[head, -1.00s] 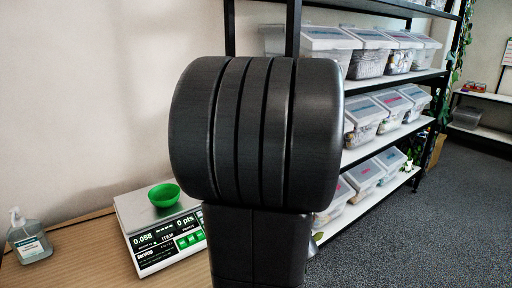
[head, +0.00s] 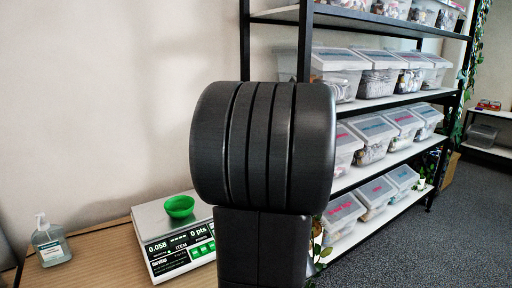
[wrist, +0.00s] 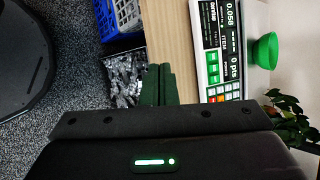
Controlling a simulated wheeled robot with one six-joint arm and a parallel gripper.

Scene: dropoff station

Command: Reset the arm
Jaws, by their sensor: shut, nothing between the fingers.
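My gripper (wrist: 160,86) shows in the wrist view with its two dark green fingers together and nothing between them. It is over the edge of the wooden table, beside the scale, and not touching anything that I can see. In the head view my dark arm fills the middle and hides the gripper. The white scale (head: 170,250) stands on the table, and its display reads 0.058. A green bowl (head: 179,206) sits on the scale's plate; it also shows in the wrist view (wrist: 265,50).
A pump bottle (head: 50,242) stands on the wooden table (head: 95,262) at left. A black shelf rack (head: 400,97) with lidded clear bins is behind my arm at right. Grey floor is open at right.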

